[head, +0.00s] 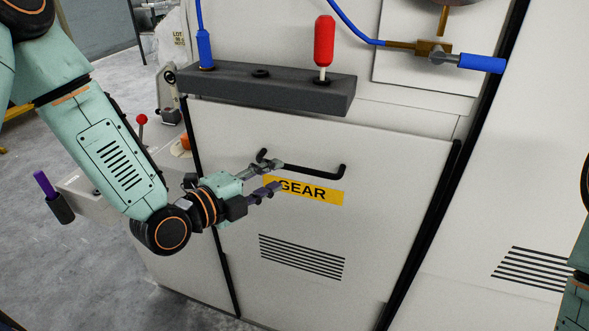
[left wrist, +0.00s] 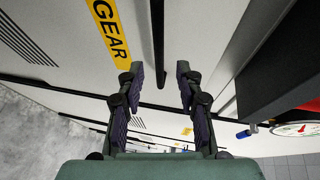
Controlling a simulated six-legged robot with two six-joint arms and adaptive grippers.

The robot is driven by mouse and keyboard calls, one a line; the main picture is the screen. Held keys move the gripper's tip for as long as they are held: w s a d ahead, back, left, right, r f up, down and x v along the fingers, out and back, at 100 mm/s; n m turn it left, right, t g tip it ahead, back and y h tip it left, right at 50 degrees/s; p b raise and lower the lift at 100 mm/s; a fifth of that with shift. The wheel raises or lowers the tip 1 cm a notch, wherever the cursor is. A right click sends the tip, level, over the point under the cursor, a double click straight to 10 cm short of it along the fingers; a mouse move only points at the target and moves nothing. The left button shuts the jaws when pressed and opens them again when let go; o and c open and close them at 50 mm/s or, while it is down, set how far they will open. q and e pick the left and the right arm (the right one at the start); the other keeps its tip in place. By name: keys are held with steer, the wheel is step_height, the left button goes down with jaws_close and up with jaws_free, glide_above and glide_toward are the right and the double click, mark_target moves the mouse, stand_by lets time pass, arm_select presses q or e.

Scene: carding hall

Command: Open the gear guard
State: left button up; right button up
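The gear guard (head: 385,215) is a pale panel on the machine front, and it looks shut. It carries a yellow GEAR label (head: 318,191), a black bar handle (head: 312,170) and dark vent slots. My left gripper (head: 277,177) is at the left end of the handle, with its fingers spread. In the left wrist view the handle (left wrist: 158,35) runs between the two open fingertips, with a gap on both sides. The label (left wrist: 108,30) is left of the fingers there. My right gripper is out of view.
A dark shelf (head: 265,88) juts out above the guard, with a red-handled tool (head: 324,42) and a blue-handled one (head: 204,48) standing in it. A purple-handled item (head: 45,184) is at the left. Grey floor is open at the lower left.

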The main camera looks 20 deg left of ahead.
mark_target(293, 170)
arm_select(q)
steer(key=shift+x, duration=3.65)
steer(key=shift+s+d, duration=0.1)
steer(key=shift+c, duration=1.3)
jaws_close()
